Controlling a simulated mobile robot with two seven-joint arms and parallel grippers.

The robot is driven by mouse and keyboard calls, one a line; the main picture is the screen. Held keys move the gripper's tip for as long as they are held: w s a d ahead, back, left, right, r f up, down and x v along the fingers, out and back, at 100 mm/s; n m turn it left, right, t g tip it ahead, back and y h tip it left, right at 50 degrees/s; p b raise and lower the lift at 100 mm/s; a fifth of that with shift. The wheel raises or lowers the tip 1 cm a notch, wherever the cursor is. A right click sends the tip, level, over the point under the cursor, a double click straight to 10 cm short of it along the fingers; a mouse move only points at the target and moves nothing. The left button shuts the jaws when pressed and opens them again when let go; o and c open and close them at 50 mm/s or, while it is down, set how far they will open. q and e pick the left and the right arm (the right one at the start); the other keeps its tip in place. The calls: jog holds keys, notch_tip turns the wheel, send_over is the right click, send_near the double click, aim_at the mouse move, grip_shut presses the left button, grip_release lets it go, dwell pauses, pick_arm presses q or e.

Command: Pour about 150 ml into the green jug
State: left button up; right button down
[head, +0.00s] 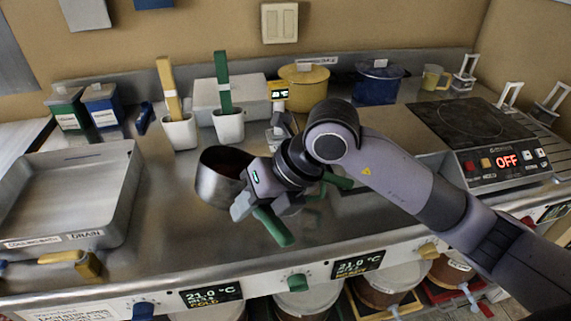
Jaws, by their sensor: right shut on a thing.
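My right gripper (266,210) is over the middle of the steel counter. It is shut on a green handle (274,228) that sticks out below the fingers. A round steel pot (211,188) with dark reddish contents is just left of the gripper, and the handle seems to belong to it, though the join is hidden. A second green handle (338,181) shows to the right, partly behind my arm; what it belongs to is hidden. I cannot make out a separate green jug. My left gripper is out of view.
A steel tray (125,205) labelled DRAIN is at the left. White holders with a yellow paddle (168,88) and a green paddle (222,82) stand behind the pot. A yellow pot (304,88) and blue pot (377,83) are at the back. The hob (465,122) reads OFF.

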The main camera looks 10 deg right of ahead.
jog(key=shift+w+d+r+y, duration=0.15)
jog(key=shift+d+r+y, duration=0.15)
jog(key=shift+r, duration=0.2)
jog(key=shift+w+d+r+y, duration=0.25)
jog(key=shift+d+r+y, duration=0.1)
jog(key=shift+d+y, duration=0.25)
jog(key=shift+w+d+r+m, duration=0.1)
jog(key=shift+w+d+m, duration=0.05)
jog(key=shift+d+m, duration=0.15)
jog(key=shift+w+d+r+m+g+y+b, duration=0.15)
jog(key=shift+d+r+g+y+b, duration=0.1)
jog(key=shift+r+y+b, duration=0.35)
jog(key=shift+d+r+m+g+y+b, duration=0.2)
jog(key=shift+g+y+b, duration=0.1)
jog(key=shift+y, duration=0.5)
dwell(1.9)
jog(key=shift+s+a+f+n+t+h+p, duration=0.3)
jog(key=shift+a+f+h+p, duration=0.35)
jog(key=shift+h, duration=0.3)
jog(key=shift+s+a+f+n+t+h+p, duration=0.15)
jog(key=shift+a+f+n+h+p, duration=0.2)
jog(key=shift+a+f+h, duration=0.45)
jog(key=shift+s+a+f+n+t+h+b, duration=0.15)
jog(key=shift+s+a+f+t+h+b, duration=0.1)
jog(key=shift+a+f+h+b, duration=0.45)
jog(key=shift+s+a+f+n+t+h+b, duration=0.2)
jog(key=shift+a+f+h, duration=0.3)
jog(key=shift+f+h, duration=0.45)
